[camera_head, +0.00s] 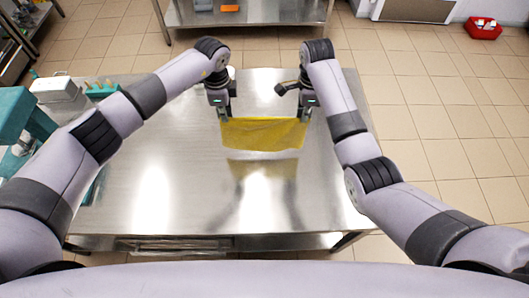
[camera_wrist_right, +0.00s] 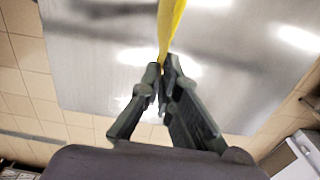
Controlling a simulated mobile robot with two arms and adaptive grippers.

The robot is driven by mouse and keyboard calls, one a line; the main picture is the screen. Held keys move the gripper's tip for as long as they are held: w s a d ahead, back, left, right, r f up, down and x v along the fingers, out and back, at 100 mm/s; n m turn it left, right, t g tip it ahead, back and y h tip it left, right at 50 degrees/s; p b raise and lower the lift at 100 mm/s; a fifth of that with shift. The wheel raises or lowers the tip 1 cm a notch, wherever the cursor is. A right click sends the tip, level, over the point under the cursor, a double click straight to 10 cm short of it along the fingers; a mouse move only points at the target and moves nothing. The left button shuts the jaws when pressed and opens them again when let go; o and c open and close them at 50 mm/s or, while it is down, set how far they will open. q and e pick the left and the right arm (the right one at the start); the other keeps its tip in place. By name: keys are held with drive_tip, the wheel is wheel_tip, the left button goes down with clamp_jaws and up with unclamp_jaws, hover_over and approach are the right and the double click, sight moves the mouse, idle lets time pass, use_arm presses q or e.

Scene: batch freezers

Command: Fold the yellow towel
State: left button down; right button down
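The yellow towel (camera_head: 262,134) hangs stretched between my two grippers over the shiny metal table (camera_head: 150,205), with its reflection in the table top below it. My left gripper (camera_head: 224,115) is at the towel's upper left corner and appears shut on it. My right gripper (camera_head: 304,114) is at the upper right corner. In the right wrist view the right gripper's fingers (camera_wrist_right: 162,72) are closed together on the edge of the towel (camera_wrist_right: 170,25), which shows as a narrow yellow strip. Whether the towel's lower edge touches the table I cannot tell.
At the table's left stand a white-and-grey box (camera_head: 58,92), a small teal rack (camera_head: 103,90) and a teal machine (camera_head: 22,118). The table's front and middle are clear. Beyond are another metal table (camera_head: 250,14) and a red bin (camera_head: 484,30) on the floor.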

use_arm(q)
drive_tip(key=shift+r, duration=0.6)
use_arm(e)
drive_tip(key=shift+r, duration=0.6)
